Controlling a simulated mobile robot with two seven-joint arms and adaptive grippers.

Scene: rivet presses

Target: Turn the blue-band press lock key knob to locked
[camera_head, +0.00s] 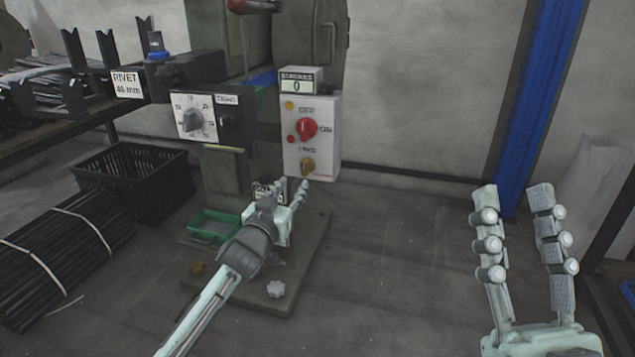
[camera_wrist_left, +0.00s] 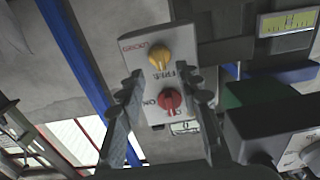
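The press control box (camera_head: 323,112) is white, with a red OFF/ON knob (camera_head: 306,129) and a brass-yellow knob (camera_head: 307,166) below it. The yellow knob looks like the lock key knob; its label is too small to read surely. My left gripper (camera_head: 291,187) is open and empty just below the yellow knob, apart from it. In the left wrist view the box is upside down; the yellow knob (camera_wrist_left: 158,60) lies just beyond the fingertips and the red knob (camera_wrist_left: 171,99) shows between the fingers. My right gripper (camera_head: 513,190) is open and empty, far to the right.
A dial box (camera_head: 194,117) and strokes counter (camera_head: 299,80) are on the press. A green tray (camera_head: 212,226) sits on its base. A black crate (camera_head: 135,183) and rod bundle (camera_head: 60,255) are left. A blue pillar (camera_head: 540,95) stands right; the floor between is clear.

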